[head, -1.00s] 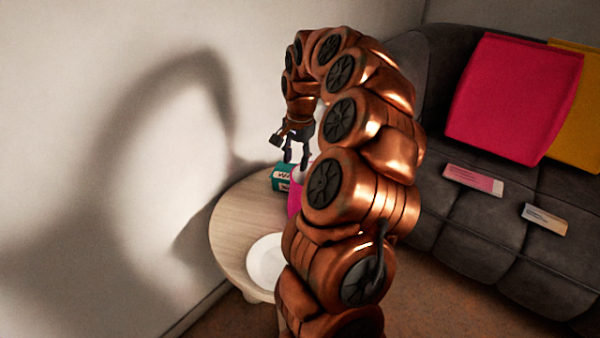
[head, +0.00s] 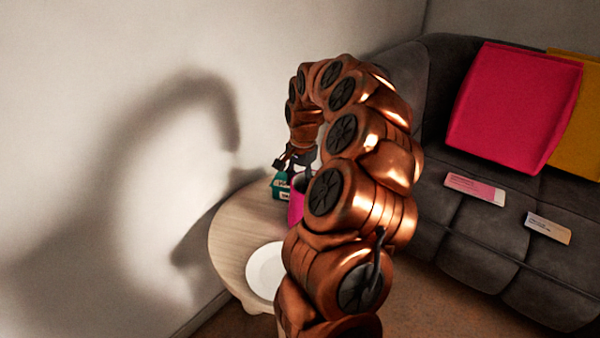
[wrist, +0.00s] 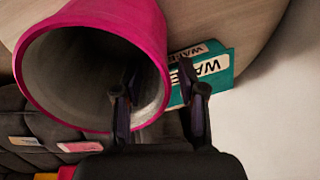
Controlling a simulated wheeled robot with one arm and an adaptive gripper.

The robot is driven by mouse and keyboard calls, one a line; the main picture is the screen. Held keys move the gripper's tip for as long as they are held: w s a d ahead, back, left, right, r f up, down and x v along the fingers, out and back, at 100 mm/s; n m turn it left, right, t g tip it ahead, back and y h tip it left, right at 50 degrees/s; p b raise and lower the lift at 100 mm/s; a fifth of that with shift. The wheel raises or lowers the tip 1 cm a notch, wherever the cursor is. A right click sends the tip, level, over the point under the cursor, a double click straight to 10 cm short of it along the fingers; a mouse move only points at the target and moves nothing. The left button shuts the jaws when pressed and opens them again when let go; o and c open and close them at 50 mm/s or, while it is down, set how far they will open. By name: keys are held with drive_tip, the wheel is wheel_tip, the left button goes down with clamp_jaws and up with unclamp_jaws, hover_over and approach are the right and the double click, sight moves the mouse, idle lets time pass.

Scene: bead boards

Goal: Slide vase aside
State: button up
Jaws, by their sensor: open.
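The magenta vase (head: 296,208) stands on the round wooden side table (head: 232,232), partly hidden by my arm. In the wrist view the vase (wrist: 158,25) shows its wide, empty grey mouth toward the camera. My gripper (head: 291,174) is open and points down at the vase's top. In the wrist view my gripper's fingers (wrist: 157,75) lie on either side of the vase's right rim. One finger overlaps the mouth and the other is outside, over the teal box. I cannot tell how deep the first finger reaches or whether either touches the wall.
A teal box (head: 281,188) with white labels stands close beside the vase; it also shows in the wrist view (wrist: 222,75). A white plate (head: 264,268) lies at the table's front. The wall (head: 90,120) is close behind. A grey sofa (head: 450,255) stands to the right.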

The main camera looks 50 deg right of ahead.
sight(298, 188)
drive_tip(key=shift+w+f, duration=0.15)
drive_tip(key=shift+f, duration=1.45)
clamp_jaws()
